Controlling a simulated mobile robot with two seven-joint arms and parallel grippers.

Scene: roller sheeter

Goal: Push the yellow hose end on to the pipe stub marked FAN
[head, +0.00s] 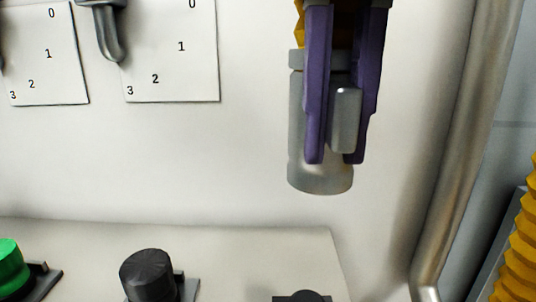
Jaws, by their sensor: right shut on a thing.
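My right gripper (334,158) has two purple fingers pointing down. They are shut on the yellow hose end, a grey cylindrical cuff (306,176) with a collar near its top. A small grey tab (345,118) shows between the fingers. A little yellow hose shows above the collar, partly hidden by the gripper. The cuff hangs upright with its lower end free in front of the pale panel. No pipe stub and no FAN mark can be made out. My left gripper is out of view.
Dial plates marked 0 to 3 (170,60) are at the upper left. Below are a green button (10,268), a black knob (146,274) and a dark part (302,297). A metal pipe (468,130) and ribbed yellow hose (522,250) are at right.

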